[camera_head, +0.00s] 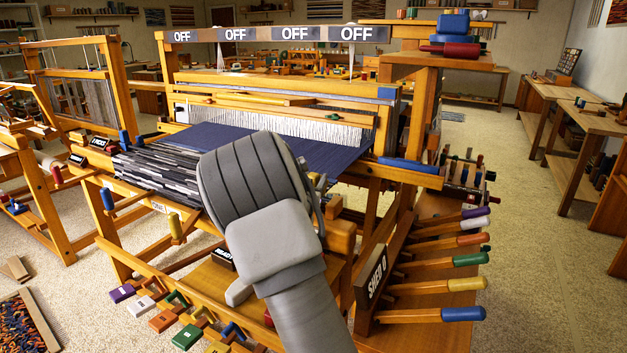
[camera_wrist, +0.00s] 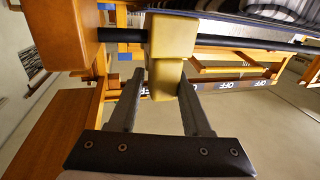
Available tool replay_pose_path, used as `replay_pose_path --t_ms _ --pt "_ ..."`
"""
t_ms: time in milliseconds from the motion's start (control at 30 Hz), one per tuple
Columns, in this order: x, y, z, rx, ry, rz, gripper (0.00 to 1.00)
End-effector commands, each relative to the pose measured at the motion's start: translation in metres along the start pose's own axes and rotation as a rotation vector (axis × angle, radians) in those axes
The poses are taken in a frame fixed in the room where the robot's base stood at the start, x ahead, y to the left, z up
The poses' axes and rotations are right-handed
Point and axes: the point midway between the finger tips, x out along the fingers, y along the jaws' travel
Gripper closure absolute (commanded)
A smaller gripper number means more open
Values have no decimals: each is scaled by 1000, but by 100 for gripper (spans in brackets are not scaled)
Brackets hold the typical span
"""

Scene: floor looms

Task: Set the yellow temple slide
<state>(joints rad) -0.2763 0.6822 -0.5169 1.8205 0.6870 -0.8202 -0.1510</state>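In the wrist view a pale yellow block, the temple slide (camera_wrist: 172,38), sits around a dark horizontal rod. A smaller yellow block (camera_wrist: 165,80) sticks out from it toward my gripper. My gripper (camera_wrist: 161,78) is open, with its two grey fingers on either side of this smaller block. A gap shows at the left finger; I cannot tell whether the right finger touches. In the head view my arm covers the gripper, and I cannot make out the slide there.
The loom carries dark blue cloth (camera_head: 222,136) and striped cloth (camera_head: 160,168). A yellow handle (camera_head: 176,228) stands at its front left. Levers with coloured handles (camera_head: 452,287) stick out at right beside a "SHED 0" sign (camera_head: 377,279). Open floor (camera_head: 540,240) lies to the right.

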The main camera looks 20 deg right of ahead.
Motion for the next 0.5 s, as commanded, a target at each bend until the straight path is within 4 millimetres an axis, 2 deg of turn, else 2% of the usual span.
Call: replay_pose_path --t_ms 33,200,233,500 --pt "0 -2 0 0 0 -3 66" --pt "-1 -2 0 0 0 -4 97" --pt "-1 -2 0 0 0 -4 100" --pt "-1 -3 0 1 -1 -5 100"
